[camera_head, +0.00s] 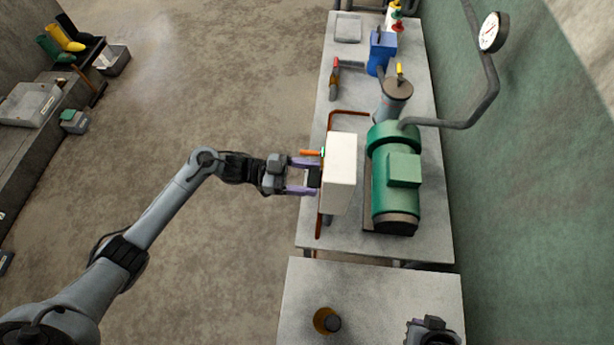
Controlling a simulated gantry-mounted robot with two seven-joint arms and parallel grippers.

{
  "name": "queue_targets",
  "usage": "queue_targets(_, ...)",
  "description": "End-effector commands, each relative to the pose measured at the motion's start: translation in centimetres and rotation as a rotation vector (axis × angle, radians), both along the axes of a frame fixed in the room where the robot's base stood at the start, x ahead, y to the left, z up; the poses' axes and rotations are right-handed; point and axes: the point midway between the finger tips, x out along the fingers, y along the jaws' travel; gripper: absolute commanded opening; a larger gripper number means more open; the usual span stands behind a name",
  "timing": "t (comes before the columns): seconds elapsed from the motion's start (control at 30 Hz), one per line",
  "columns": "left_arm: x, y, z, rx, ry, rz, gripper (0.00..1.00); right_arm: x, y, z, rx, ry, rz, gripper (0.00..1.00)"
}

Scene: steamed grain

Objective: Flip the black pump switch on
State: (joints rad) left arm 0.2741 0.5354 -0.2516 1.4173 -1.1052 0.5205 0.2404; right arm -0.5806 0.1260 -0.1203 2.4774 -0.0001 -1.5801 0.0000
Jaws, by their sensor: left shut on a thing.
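The black pump switch (314,178) is a small dark block on the left face of a white box (341,165), beside the green pump (394,180). My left gripper (308,176) reaches in from the left, with its purple fingers on either side of the switch and shut on it. The switch is partly hidden by the fingers, so its on or off position cannot be made out. My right gripper (432,328) shows only in part at the bottom edge, and its fingers cannot be made out.
An orange piece (310,153) sticks out left just above my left gripper. A pipe with a gauge (492,32) rises right of the pump. A blue can (381,50) stands farther back. A brown cup-like object (325,320) is on the near table. Open floor lies left.

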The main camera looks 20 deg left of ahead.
Motion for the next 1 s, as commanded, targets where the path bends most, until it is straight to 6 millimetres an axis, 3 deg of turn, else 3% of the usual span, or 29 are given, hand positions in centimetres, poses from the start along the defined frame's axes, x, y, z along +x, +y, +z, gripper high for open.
queue_targets(0.07, 0.0, 0.0, 0.0, 0.001, 0.000, 0.001, 0.38, 0.0, 0.0, 0.1, 0.000, -0.001, 0.000, 0.00)
queue_targets(0.1, 0.0, 0.0, 0.0, 0.001, 0.000, 0.001, 0.70, 0.0, 0.0, 0.1, 0.000, -0.002, 0.000, 0.00)
queue_targets(0.23, 0.0, 0.0, 0.1, 0.001, 0.000, 0.001, 0.89, 0.0, 0.0, 0.1, 0.002, -0.002, -0.001, 0.00)
queue_targets(0.67, -0.2, 0.8, -0.1, 0.003, 0.002, 0.002, 0.89, 0.1, 0.2, 0.0, 0.010, -0.004, -0.006, 0.00)
queue_targets(1.0, -1.6, 6.0, -0.2, 0.005, 0.002, 0.002, 0.89, 0.1, 0.2, -1.0, 0.010, -0.004, -0.006, 0.00)
